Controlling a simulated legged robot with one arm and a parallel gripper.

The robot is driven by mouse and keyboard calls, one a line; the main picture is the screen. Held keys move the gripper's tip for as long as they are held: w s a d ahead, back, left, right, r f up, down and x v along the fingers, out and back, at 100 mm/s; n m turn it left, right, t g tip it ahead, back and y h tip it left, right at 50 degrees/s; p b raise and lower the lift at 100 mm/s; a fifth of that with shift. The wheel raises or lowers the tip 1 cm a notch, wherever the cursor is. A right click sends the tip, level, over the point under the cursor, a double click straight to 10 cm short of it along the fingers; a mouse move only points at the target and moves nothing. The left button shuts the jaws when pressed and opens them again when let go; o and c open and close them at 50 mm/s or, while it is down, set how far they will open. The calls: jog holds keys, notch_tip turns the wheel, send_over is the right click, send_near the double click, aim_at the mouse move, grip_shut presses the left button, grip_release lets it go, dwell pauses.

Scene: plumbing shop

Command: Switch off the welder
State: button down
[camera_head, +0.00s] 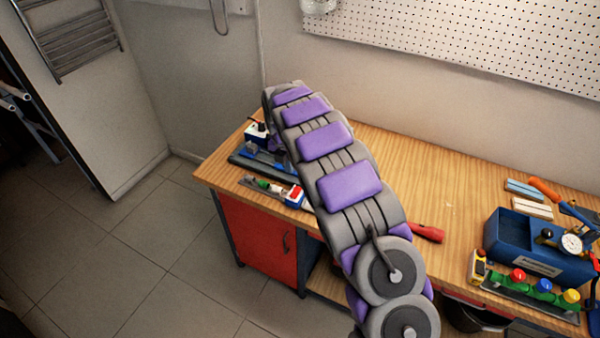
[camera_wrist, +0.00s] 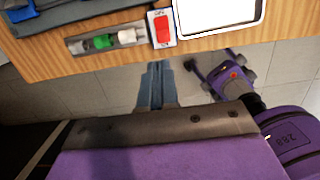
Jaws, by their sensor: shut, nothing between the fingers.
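A red rocker switch (camera_wrist: 162,28) on a white plate sits at the front edge of the wooden bench in the wrist view. It also shows in the head view (camera_head: 295,196), left of my arm. I cannot tell surely which unit is the welder or which way the rocker is pressed. My gripper (camera_wrist: 157,66) is shut and empty, its fingertips just short of the bench edge, below the switch in the picture and apart from it. My arm hides the gripper in the head view.
The wooden bench (camera_head: 440,195) has a dark blue tool unit (camera_head: 250,158) at its left end. A red-handled tool (camera_head: 427,232) lies near the middle. A blue box (camera_head: 525,255) and a rack with coloured knobs (camera_head: 535,290) stand at right. The tiled floor at left is clear.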

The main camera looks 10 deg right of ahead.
jog(key=a+r, duration=0.1)
jog(key=b, duration=0.9)
send_over(297, 189)
jog(key=d, duration=0.1)
jog(key=f, duration=0.5)
jog(key=s+f, duration=0.1)
jog(key=f, duration=0.1)
jog(key=shift+f, duration=0.3)
jog(key=f, duration=0.2)
jog(key=a+f, duration=0.1)
jog(key=f, duration=0.1)
jog(key=a+f+b, duration=0.1)
jog(key=shift+w+a+f, duration=0.25)
jog(key=shift+w+f, duration=0.15)
jog(key=shift+d, duration=1.25)
jog(key=shift+a+p, duration=0.45)
jog(key=shift+a, duration=0.1)
jog(key=shift+a+f, duration=0.15)
jog(key=shift+a, duration=0.2)
jog(key=shift+s+d+r, duration=0.2)
jog(key=shift+s+d, duration=0.05)
jog(key=shift+d, duration=0.1)
jog(key=shift+s+a, duration=0.1)
jog(key=shift+s, duration=0.05)
jog(key=shift+s+a, duration=0.2)
jog(key=shift+a, duration=0.45)
